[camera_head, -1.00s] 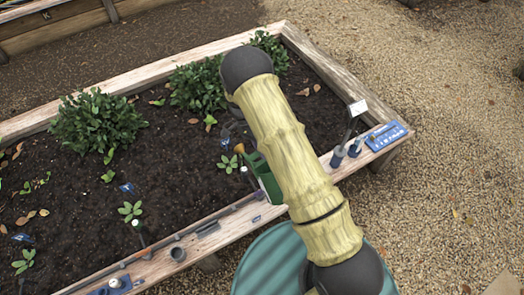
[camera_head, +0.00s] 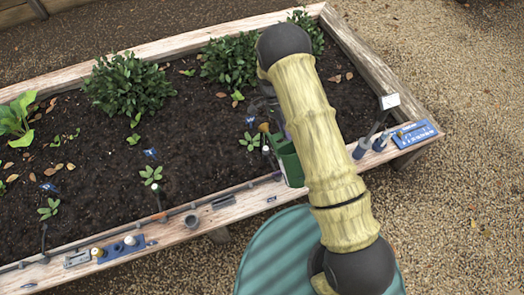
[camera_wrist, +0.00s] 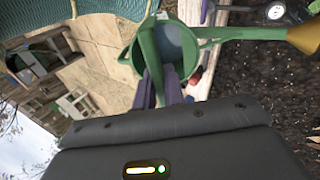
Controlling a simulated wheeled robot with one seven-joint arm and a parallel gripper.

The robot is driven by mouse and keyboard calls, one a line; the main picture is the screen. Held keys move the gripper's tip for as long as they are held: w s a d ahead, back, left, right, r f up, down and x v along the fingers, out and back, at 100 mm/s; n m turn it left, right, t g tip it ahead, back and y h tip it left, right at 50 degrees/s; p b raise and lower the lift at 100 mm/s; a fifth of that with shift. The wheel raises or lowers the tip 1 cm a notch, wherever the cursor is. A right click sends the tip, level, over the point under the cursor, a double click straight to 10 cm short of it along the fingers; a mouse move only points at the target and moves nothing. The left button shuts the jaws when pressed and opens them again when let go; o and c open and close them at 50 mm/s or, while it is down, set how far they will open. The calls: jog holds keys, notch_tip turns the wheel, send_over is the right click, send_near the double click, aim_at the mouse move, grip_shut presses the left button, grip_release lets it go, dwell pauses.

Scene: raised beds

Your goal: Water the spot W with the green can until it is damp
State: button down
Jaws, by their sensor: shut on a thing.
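The green can (camera_head: 287,160) hangs at the bed's front edge, partly behind my arm. My gripper (camera_wrist: 162,88) is shut on its green handle. In the wrist view the can's open top (camera_wrist: 178,45) faces me. Its spout (camera_wrist: 245,33) runs right to a brass rose (camera_wrist: 304,36) over dark soil. In the head view the rose (camera_head: 264,128) is near a seedling (camera_head: 250,141). No water stream shows. Small blue markers stand by seedlings, one behind the rose (camera_head: 251,121), others further left (camera_head: 150,153) (camera_head: 48,187). Their letters are unreadable, so I cannot tell which is spot W.
Bushes (camera_head: 130,85) fill the back. Gravel (camera_head: 455,200) lies clear at right.

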jog(key=shift+r, duration=0.15)
jog(key=shift+s+d+r+t+y+p, duration=0.3)
jog(key=shift+s+d+t+p, duration=0.1)
jog(key=shift+s+p, duration=0.15)
jog(key=shift+s+d+r+t+y+p, duration=0.1)
jog(key=shift+s+d+t+y+p, duration=0.25)
jog(key=shift+s+t, duration=0.25)
jog(key=shift+d, duration=0.1)
jog(key=shift+s+d+t+y, duration=0.3)
jog(key=shift+s+t+y, duration=0.15)
jog(key=shift+s+t, duration=0.05)
jog(key=shift+s+d+t+y+b, duration=0.25)
jog(key=shift+s+t+y+b, duration=0.1)
jog(key=shift+t+b, duration=0.1)
